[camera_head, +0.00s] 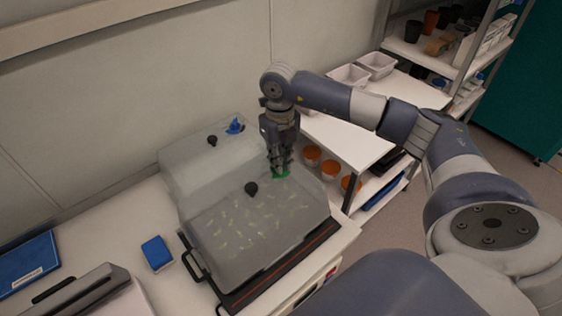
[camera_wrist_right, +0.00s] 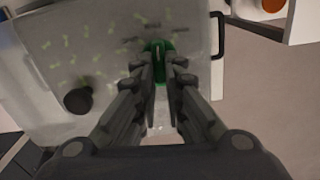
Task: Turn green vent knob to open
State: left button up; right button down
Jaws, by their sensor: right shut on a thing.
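The green vent knob (camera_head: 281,173) sits on top of the near clear growth chamber lid (camera_head: 235,250), toward its right back corner. My right gripper (camera_head: 279,170) comes down from above and is shut on the green knob. In the right wrist view the green knob (camera_wrist_right: 157,48) shows between and just beyond the fingertips of my right gripper (camera_wrist_right: 163,62). The fingers hide part of the knob and its markings are too small to read. My left gripper is out of view.
A black knob (camera_head: 251,189) is on the same lid, over several seedlings. A second chamber behind has a blue knob (camera_head: 235,126) and a black knob (camera_head: 212,140). A blue box (camera_head: 157,253) lies left. Shelves with orange-topped pots (camera_head: 312,153) stand right.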

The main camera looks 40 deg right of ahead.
jog(key=m, duration=0.1)
jog(key=m+b, duration=0.1)
jog(key=m, duration=0.1)
jog(key=shift+w+a+m, duration=0.1)
jog(key=shift+a+m, duration=0.1)
jog(key=shift+m, duration=0.1)
jog(key=shift+w+a+m+b, duration=0.15)
jog(key=shift+m+b, duration=0.25)
jog(key=shift+m, duration=1.5)
jog(key=c, duration=1.7)
grip_release()
notch_tip(320, 180, up, 12)
jog(key=shift+r, duration=0.1)
